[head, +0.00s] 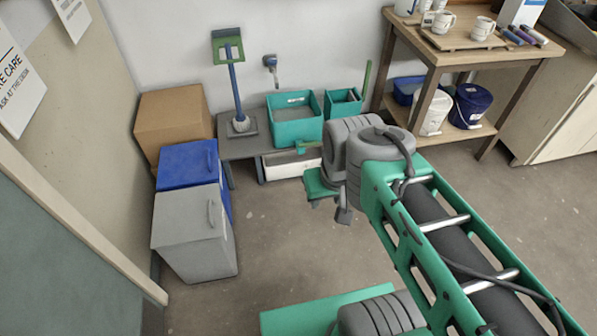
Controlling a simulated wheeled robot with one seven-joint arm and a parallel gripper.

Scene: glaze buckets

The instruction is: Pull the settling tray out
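A low white tray (284,172), which looks like the settling tray, sits on the floor at the front of the low grey bench (240,148). Its right end is close to my arm in the picture, and its back part is hidden under the bench. A small green piece (305,147) shows above its right side; I cannot tell whether it belongs to the tray. My gripper (332,203) hangs in front and to the right of the tray, apart from it in the picture. My wrist hides part of it, so its opening is unclear.
A teal sink bin (295,128) and smaller teal bin (343,108) stand above the tray. Blue (188,167) and grey (185,225) bins and a cardboard box (172,115) stand left. A wooden table (455,57) stands right. The floor in front (270,235) is clear.

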